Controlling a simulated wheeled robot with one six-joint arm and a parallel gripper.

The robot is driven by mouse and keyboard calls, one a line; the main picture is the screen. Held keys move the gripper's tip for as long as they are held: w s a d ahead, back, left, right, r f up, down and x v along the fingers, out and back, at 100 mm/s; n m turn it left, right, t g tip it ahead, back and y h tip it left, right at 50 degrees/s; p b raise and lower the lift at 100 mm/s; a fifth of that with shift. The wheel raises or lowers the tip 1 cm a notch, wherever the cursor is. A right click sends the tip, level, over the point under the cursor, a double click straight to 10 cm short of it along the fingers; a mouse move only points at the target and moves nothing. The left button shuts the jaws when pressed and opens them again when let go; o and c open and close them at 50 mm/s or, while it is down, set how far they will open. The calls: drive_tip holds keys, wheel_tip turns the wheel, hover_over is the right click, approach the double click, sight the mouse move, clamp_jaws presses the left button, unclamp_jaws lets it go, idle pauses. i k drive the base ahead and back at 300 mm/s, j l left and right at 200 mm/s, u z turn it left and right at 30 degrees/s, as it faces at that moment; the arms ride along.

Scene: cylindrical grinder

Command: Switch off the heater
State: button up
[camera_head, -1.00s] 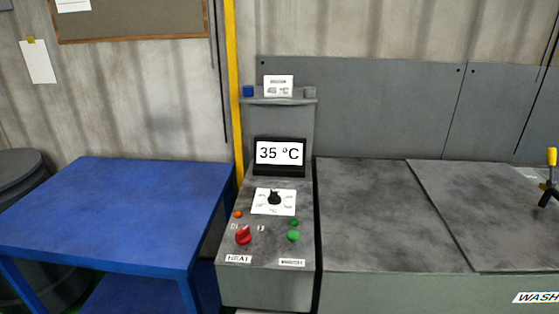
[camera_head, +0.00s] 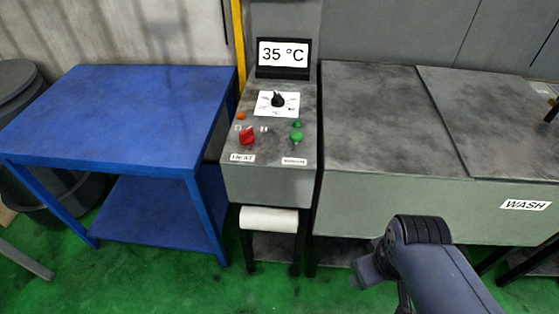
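The heater's red knob (camera_head: 247,136) sits above the HEAT label (camera_head: 243,157) on the sloped control panel (camera_head: 230,172). Its handle looks slanted; small markings beside it are too blurred to read. An orange lamp (camera_head: 241,115) is above the knob. The display (camera_head: 283,55) reads 35 °C. My arm enters at the lower right, below the panel and well apart from the knob. A grey part at its end, seemingly my gripper (camera_head: 368,270), shows only partly; its fingers cannot be made out.
A black dial (camera_head: 278,99), a green lamp (camera_head: 297,124) and a green button (camera_head: 297,137) share the panel. A blue table (camera_head: 130,110) stands left. The grey washer (camera_head: 390,130) is right. A white roll (camera_head: 269,218) hangs below. Green floor is open in front.

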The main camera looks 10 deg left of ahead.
sight(246, 137)
drive_tip(key=i+j, duration=0.1)
drive_tip(key=j, duration=0.3)
drive_tip(key=i+j, duration=0.15)
drive_tip(key=j, duration=0.2)
drive_tip(key=i+j, duration=0.1)
drive_tip(key=j, duration=0.3)
drive_tip(key=i+j, duration=0.1)
drive_tip(key=j, duration=0.25)
